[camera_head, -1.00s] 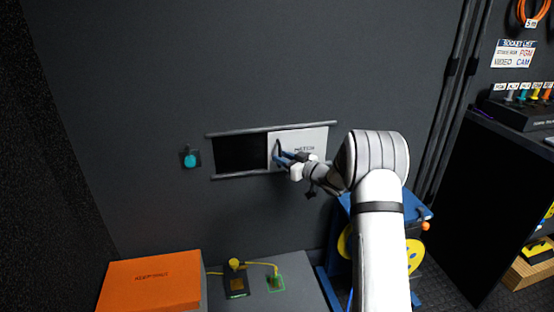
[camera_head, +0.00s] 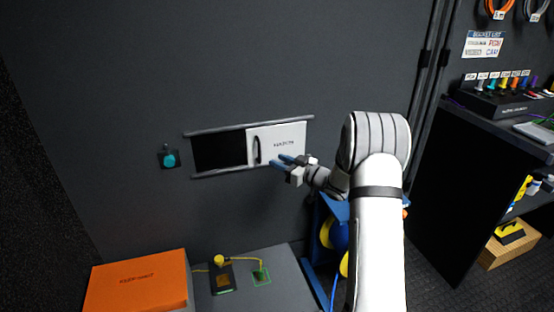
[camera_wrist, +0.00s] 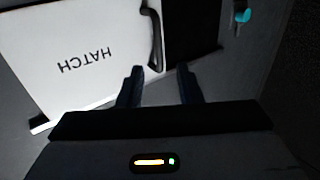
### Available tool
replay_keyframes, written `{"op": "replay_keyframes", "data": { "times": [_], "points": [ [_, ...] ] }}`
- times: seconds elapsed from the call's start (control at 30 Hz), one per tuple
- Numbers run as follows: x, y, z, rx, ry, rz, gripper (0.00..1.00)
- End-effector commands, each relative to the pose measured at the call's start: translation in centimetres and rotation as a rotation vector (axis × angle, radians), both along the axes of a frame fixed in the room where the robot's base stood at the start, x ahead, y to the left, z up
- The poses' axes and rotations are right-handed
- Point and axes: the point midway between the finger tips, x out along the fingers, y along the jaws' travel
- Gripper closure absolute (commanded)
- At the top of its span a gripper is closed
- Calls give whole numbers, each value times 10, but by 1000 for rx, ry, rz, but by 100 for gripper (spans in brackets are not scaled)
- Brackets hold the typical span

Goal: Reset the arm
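My gripper (camera_head: 284,163) is in front of the lower part of the white sliding hatch panel (camera_head: 285,139), to the right of its dark handle (camera_head: 257,150). In the wrist view my gripper (camera_wrist: 160,82) has its two dark fingers apart, with nothing between them. The hatch panel (camera_wrist: 75,50) carries the word HATCH, and its handle (camera_wrist: 152,38) lies beyond the fingertips, not gripped. The panel covers the right part of the opening (camera_head: 218,151); the left part is open and dark.
A teal knob (camera_head: 169,160) is on the wall left of the hatch. Below are an orange box (camera_head: 138,283), a small dark device (camera_head: 223,279) with a yellow cable, and a blue frame (camera_head: 325,240). A dark desk with equipment (camera_head: 507,96) stands at right.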

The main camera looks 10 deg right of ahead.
Motion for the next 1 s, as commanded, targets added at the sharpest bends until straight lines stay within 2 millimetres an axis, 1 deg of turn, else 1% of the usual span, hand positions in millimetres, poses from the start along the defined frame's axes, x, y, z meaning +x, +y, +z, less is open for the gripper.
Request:
{"op": "replay_keyframes", "data": {
  "times": [0.17, 0.27, 0.37, 0.47, 0.5, 0.57, 0.6, 0.67, 0.7, 0.77, 0.8, 0.87, 0.9, 0.97, 1.0],
  "points": [
    [0, 0, 0, 0, 0, 0, 68],
    [1, 0, 11, -12, 2, -19, 68],
    [3, -2, 41, -60, 16, -88, 68],
    [0, -8, 86, -135, 56, -209, 68],
    [-3, -12, 106, -168, 80, -267, 68],
    [-13, -17, 133, -215, 125, -352, 68],
    [-21, -21, 150, -243, 159, -406, 68],
    [-37, -27, 173, -282, 215, -480, 68],
    [-49, -31, 186, -307, 258, -526, 68],
    [-71, -34, 206, -338, 326, -588, 68],
    [-87, -37, 219, -357, 373, -625, 68],
    [-114, -38, 235, -381, 452, -672, 68],
    [-134, -39, 245, -395, 509, -699, 68],
    [-166, -37, 259, -413, 596, -729, 68],
    [-188, -35, 267, -425, 656, -742, 68]
  ]
}}
